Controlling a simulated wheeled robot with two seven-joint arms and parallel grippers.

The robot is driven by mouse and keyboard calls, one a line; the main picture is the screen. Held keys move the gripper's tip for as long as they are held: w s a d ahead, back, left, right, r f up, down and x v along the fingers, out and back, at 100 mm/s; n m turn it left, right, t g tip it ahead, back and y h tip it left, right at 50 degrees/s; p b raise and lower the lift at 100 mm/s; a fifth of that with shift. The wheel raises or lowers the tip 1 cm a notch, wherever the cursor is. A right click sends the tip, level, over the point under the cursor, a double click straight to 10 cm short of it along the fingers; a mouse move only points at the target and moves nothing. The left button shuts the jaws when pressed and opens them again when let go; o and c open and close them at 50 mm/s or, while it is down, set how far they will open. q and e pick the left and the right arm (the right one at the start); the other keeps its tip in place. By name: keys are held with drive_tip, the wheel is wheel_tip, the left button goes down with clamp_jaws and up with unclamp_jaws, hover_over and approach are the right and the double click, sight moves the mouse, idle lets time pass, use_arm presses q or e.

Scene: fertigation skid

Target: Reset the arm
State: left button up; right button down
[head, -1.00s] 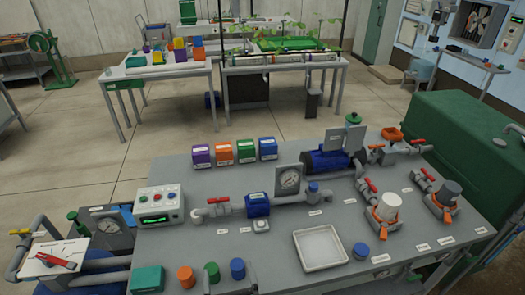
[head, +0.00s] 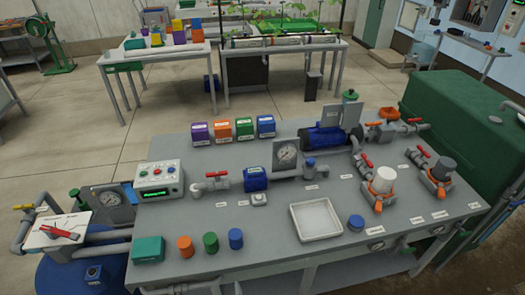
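Neither of my grippers shows in the head view, and no part of my arms is visible. The grey skid table (head: 235,215) fills the middle. On it stand a control box with a green display (head: 161,180), a blue pump (head: 327,139), a blue valve body (head: 256,178) and a round gauge (head: 286,154). A white tray (head: 316,219) lies near the front, empty. A white-capped unit (head: 383,180) and a grey-capped unit (head: 442,169) stand at the right, each in an orange holder.
Purple (head: 200,134), orange, green and blue boxes line the back edge. A white panel with a red lever (head: 61,234) is at left. A large green tank (head: 465,120) stands at right. Open floor (head: 150,130) separates the skid from the rear tables.

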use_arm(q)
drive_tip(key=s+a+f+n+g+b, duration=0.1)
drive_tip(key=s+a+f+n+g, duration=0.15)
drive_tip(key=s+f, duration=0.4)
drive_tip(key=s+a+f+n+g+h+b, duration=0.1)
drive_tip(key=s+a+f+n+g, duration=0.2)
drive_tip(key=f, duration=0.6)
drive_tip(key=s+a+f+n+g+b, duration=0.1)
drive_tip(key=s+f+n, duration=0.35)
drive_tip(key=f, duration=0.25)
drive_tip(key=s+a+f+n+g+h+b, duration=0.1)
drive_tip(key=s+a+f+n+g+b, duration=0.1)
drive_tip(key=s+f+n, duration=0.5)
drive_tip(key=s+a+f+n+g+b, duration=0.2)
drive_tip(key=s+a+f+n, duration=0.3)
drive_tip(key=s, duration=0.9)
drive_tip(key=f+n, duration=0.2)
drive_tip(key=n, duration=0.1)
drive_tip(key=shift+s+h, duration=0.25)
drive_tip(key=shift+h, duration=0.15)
